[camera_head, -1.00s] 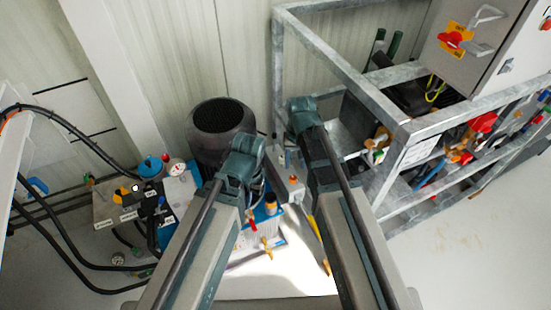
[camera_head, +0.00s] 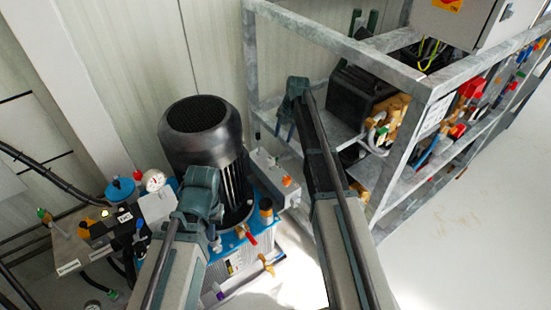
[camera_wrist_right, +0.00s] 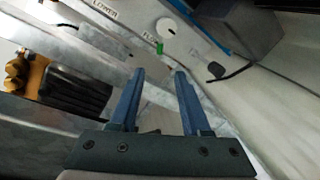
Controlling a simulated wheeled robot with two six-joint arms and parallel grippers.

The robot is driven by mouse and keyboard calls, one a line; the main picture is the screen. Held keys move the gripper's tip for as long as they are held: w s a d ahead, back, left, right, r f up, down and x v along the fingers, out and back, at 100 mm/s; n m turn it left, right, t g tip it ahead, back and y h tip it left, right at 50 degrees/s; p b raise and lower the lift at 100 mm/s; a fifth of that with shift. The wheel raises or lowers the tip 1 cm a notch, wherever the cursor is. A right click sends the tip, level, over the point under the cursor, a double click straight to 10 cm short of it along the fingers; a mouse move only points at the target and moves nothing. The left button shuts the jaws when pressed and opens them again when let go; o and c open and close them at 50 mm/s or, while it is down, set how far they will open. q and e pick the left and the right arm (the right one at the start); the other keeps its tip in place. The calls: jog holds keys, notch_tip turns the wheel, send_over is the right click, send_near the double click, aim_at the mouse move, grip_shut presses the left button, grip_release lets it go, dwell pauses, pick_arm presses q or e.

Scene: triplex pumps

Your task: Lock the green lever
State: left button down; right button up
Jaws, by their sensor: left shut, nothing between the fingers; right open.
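A small green piece (camera_wrist_right: 160,47), possibly the green lever, shows in the right wrist view beside a white round knob (camera_wrist_right: 168,28) on a pale panel. It lies just beyond the gap between my right fingers. My right gripper (camera_wrist_right: 160,73) is open and empty, apart from the panel.
The black motor (camera_head: 203,150) stands on a blue-topped unit, with a grey box (camera_head: 272,178) beside it. A galvanized frame (camera_head: 340,45) holds valves and hoses at right. Gauges and hoses crowd the left. The floor (camera_head: 455,235) at right is clear.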

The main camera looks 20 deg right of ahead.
jog(key=f+b, duration=0.4)
jog(key=w+a+f+b, duration=0.1)
jog(key=f+b, duration=0.3)
jog(key=f, duration=0.1)
jog(key=a+f+b, duration=0.1)
jog(key=f+b, duration=0.3)
jog(key=b, duration=0.1)
jog(key=shift+w+f, duration=0.15)
jog(key=shift+w, duration=0.15)
jog(key=shift+c, duration=0.2)
grip_shut()
